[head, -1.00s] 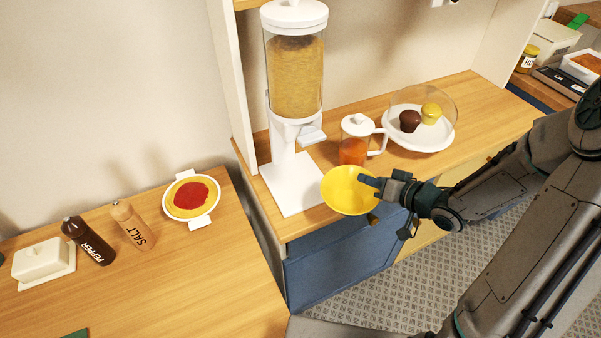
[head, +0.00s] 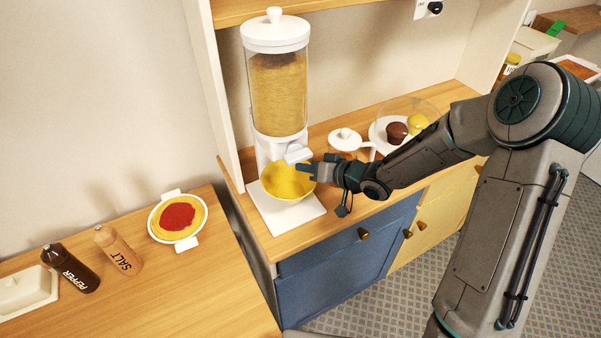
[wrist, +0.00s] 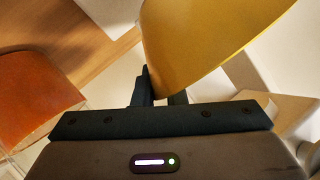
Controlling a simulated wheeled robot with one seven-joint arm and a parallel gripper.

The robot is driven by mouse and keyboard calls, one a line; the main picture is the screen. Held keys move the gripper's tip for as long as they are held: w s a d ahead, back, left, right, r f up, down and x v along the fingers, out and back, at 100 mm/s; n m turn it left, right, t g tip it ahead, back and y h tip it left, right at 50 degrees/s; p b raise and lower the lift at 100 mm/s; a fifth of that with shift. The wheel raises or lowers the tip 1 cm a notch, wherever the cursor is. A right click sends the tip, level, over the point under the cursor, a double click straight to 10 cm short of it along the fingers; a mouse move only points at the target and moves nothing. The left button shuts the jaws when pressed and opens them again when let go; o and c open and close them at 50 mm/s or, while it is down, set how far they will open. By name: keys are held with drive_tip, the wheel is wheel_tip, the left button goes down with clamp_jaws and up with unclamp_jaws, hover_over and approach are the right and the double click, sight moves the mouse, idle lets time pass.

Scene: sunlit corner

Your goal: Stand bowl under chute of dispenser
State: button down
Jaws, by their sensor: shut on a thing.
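The yellow bowl (head: 287,183) is upright over the white base (head: 308,210) of the dispenser, close below the chute (head: 297,153). The dispenser (head: 277,95) has a clear hopper of golden grain and a white lid. My gripper (head: 312,172) is shut on the right side of the bowl's rim. In the wrist view the bowl (wrist: 205,35) fills the top, with the dark fingers (wrist: 158,90) at its edge. I cannot tell whether the bowl's underside touches the base.
A jug with orange contents (head: 345,142) stands right of the dispenser, partly behind my arm; it also shows in the wrist view (wrist: 35,95). Muffins (head: 397,131) sit on a white plate behind. Shakers and a pasta dish (head: 178,218) are on the left counter.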

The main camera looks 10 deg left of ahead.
sight(301, 173)
drive_tip(key=shift+w+a, duration=0.35)
drive_tip(key=shift+a, duration=0.3)
drive_tip(key=shift+w+a, duration=0.25)
drive_tip(key=shift+a, duration=0.25)
wheel_tip(301, 173, down, 3)
drive_tip(key=shift+d+r, duration=0.1)
drive_tip(key=shift+r, duration=0.05)
drive_tip(key=shift+f, duration=0.4)
drive_tip(key=c, duration=1.5)
unclamp_jaws()
drive_tip(key=shift+d, duration=0.1)
drive_tip(key=shift+d, duration=0.1)
